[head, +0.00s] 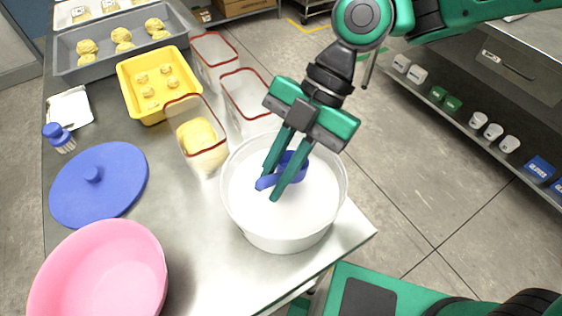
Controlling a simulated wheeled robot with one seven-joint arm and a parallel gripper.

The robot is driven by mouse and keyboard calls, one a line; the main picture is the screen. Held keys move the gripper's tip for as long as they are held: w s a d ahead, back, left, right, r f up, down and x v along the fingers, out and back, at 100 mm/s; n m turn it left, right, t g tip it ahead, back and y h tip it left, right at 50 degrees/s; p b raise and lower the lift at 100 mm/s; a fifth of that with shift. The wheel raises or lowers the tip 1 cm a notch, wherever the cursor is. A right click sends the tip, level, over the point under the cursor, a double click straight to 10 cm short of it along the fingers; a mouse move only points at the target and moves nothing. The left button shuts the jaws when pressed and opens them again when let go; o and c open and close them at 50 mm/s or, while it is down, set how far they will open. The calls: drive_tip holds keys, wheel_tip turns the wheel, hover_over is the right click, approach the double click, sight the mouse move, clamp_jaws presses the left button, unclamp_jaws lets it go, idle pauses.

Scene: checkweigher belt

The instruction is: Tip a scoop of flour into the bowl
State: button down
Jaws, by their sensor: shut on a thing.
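My gripper (272,184) reaches down inside the rim of a round white tub (284,236), shut on a blue scoop (293,164). The scoop sits low in the tub, at or just above the white flour (308,205). The fingers partly cover the scoop, so I cannot tell how much flour is in it. A pink bowl (100,270) stands at the lower left of the steel table, apart from the tub and cut off by the picture's lower edge. The visible inside of the bowl looks empty.
Behind are a yellow tray (157,112) and grey tray (72,66) with dough balls, and clear red-rimmed containers (246,98). Bare table (200,225) separates bowl and tub.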

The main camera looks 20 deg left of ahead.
sight(275, 174)
drive_tip(key=shift+f, duration=3)
drive_tip(key=shift+r, duration=0.15)
drive_tip(key=shift+r, duration=6)
drive_tip(key=w+f+m+t, duration=0.1)
drive_tip(key=w+m+t, duration=0.3)
drive_tip(key=w, duration=1.7)
drive_tip(key=shift+w+f+m+y, duration=0.2)
drive_tip(key=shift+w+m+y, duration=0.1)
drive_tip(key=shift+w+y, duration=0.1)
drive_tip(key=shift+d, duration=0.1)
